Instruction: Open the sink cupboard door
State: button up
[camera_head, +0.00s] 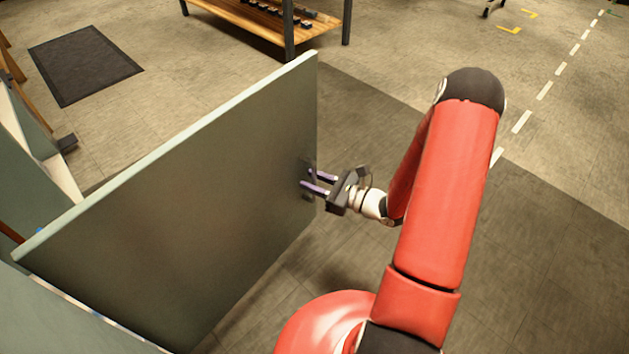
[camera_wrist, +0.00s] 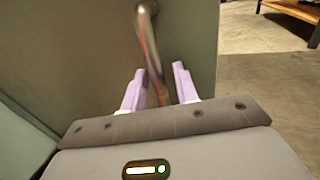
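The cupboard door (camera_head: 200,190) is a large grey-green panel. It stands swung well out from the cabinet front (camera_head: 50,315) at the lower left. Its metal bar handle (camera_wrist: 147,22) is near the free edge of the door. My gripper (camera_head: 308,179) is at the handle, with its two pale purple fingers pointing at the door. In the wrist view my gripper (camera_wrist: 159,68) has its fingers apart, one on each side of the bar. Small gaps seem to show between bar and fingers. The handle's lower end is hidden behind the gripper body.
A wooden shelf unit (camera_head: 265,18) with dark legs stands at the back. A dark mat (camera_head: 85,65) lies on the floor at the back left. Open floor (camera_head: 560,150) with a dashed white line is at the right.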

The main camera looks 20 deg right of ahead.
jog(key=v, duration=0.7)
jog(key=shift+s+d, duration=0.2)
jog(key=shift+d, duration=0.15)
jog(key=s+a+r+n+g+h+p, duration=0.35)
jog(key=s+a+r+n+g, duration=0.7)
jog(key=r+n+g, duration=0.5)
jog(key=s+d+r+n+t+h, duration=0.2)
jog(key=s+r+n+t+h, duration=0.1)
jog(key=r+n+t+h, duration=0.1)
jog(key=s+d+r+n+t+h+p, duration=0.1)
jog(key=s+d+r+n+t+h, duration=0.1)
jog(key=r+n+t+h, duration=0.3)
notch_tip(320, 180, up, 4)
jog(key=shift+s+f+n+h, duration=0.1)
jog(key=shift+s+n+h, duration=0.25)
jog(key=shift+s+n, duration=0.5)
jog(key=shift+w, duration=0.2)
